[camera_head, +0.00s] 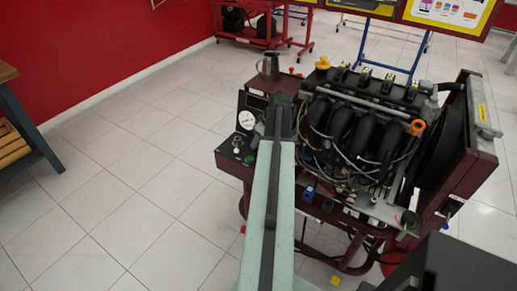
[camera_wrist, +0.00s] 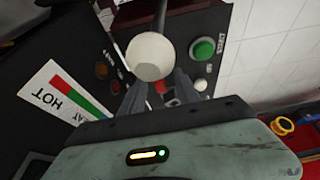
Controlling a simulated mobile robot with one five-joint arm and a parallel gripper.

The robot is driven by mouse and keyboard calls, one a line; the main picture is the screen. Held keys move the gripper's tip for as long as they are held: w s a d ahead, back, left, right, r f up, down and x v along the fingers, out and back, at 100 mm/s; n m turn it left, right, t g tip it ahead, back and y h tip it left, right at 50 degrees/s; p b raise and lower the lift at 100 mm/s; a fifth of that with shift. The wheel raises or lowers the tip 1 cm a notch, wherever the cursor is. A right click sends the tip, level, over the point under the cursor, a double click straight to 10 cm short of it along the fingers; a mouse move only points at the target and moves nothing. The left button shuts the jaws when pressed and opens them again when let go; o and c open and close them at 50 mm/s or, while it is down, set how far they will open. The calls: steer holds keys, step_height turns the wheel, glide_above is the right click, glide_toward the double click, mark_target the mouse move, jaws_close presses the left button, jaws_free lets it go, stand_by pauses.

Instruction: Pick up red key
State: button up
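My gripper (camera_wrist: 159,78) is over a dark control panel in the wrist view, its two grey fingers apart. A small red piece (camera_wrist: 160,87) shows between the fingers, low on the panel. It may be the red key, but its shape is too small and partly hidden to tell. A round cream knob (camera_wrist: 151,56) stands close to the camera just beyond the fingertips and hides part of the panel. In the head view my pale green arm reaches to the engine trainer (camera_head: 350,130), and its end hides what is at the fingers.
A green button (camera_wrist: 203,48) and a white knob (camera_wrist: 200,85) sit right of the fingers. A gauge plate marked HOT (camera_wrist: 62,95) is at left. A round white gauge (camera_head: 247,119) stands on the panel. A wooden bench (camera_head: 20,130) is far left; tiled floor between is clear.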

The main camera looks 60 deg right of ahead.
steer(key=shift+r, duration=0.1)
jaws_close()
